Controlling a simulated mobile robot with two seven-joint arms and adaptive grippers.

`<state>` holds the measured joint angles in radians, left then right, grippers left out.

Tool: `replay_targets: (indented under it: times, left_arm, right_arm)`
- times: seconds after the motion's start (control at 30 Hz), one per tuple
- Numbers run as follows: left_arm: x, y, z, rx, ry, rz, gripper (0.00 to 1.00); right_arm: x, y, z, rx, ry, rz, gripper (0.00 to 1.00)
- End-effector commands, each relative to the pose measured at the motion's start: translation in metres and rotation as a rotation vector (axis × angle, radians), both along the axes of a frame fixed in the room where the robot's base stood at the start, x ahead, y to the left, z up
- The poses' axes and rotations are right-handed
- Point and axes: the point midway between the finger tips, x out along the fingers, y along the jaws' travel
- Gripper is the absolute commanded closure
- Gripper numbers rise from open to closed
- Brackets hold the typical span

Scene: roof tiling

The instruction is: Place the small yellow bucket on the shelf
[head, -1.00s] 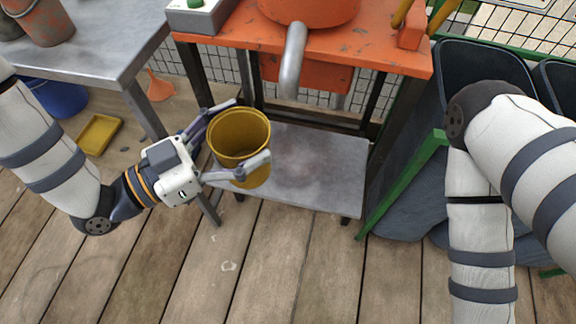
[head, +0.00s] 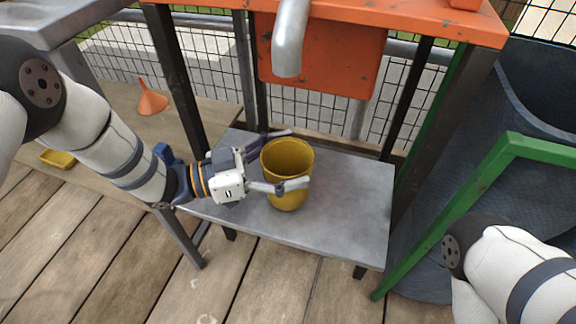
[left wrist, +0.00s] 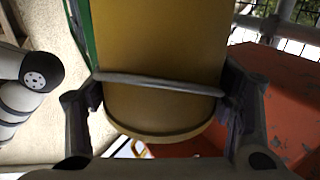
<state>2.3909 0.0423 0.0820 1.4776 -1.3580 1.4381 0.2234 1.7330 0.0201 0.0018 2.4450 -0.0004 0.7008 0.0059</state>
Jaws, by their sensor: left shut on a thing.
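The small yellow bucket (head: 287,172) is upright in the head view, over the left-middle part of the grey metal shelf (head: 345,215) under the orange bench. My left gripper (head: 290,160) is shut on the bucket from the left, one finger on its far side and one on its near side. In the left wrist view the bucket (left wrist: 170,50) fills the middle between the fingers. I cannot tell whether its base touches the shelf. My right gripper is out of view; only part of my right arm shows at lower right.
An orange bench top (head: 400,18) with a metal spout (head: 290,40) stands above the shelf, on dark legs. A green frame (head: 450,210) and dark bin stand at right. The shelf's right part is clear.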

Motion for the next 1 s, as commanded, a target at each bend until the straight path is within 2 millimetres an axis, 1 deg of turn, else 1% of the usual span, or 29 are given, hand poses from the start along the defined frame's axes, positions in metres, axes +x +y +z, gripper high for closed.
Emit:
replay_targets:
  times: [0.03,0.2,0.37,0.4,0.43,0.47,0.77,0.83,0.87,0.93,1.0]
  left_arm:
    - [0.000,0.000,-0.007,-0.001,0.002,0.000,0.73]
    - [0.000,0.000,-0.003,-0.001,-0.001,0.000,0.73]
    - [0.000,0.000,-0.008,-0.001,0.000,0.000,0.73]
    - [0.000,0.000,-0.007,0.000,-0.001,0.000,0.16]
    - [0.000,0.000,-0.007,0.000,-0.001,0.000,0.09]
    - [0.000,0.000,-0.007,0.000,-0.001,0.000,0.05]
    - [0.000,0.000,-0.006,-0.001,-0.001,0.000,0.05]
    - [0.000,0.000,-0.002,0.000,-0.002,0.000,0.05]
    - [0.000,0.003,-0.001,0.001,-0.002,0.001,0.05]
    - [-0.004,0.016,-0.002,0.001,-0.002,0.003,0.05]
    - [-0.009,0.035,-0.001,0.000,-0.001,0.004,0.05]
  right_arm:
    - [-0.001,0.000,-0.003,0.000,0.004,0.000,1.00]
    - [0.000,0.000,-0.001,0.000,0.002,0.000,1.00]
    - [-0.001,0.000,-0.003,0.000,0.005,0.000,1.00]
    - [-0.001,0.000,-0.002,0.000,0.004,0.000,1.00]
    - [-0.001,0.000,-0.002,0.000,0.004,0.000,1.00]
    - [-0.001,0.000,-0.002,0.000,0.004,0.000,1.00]
    - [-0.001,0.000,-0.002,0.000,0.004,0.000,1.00]
    - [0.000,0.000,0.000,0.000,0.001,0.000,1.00]
    - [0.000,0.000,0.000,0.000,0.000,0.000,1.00]
    - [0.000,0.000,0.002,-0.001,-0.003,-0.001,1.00]
    - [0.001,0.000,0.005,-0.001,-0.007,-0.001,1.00]
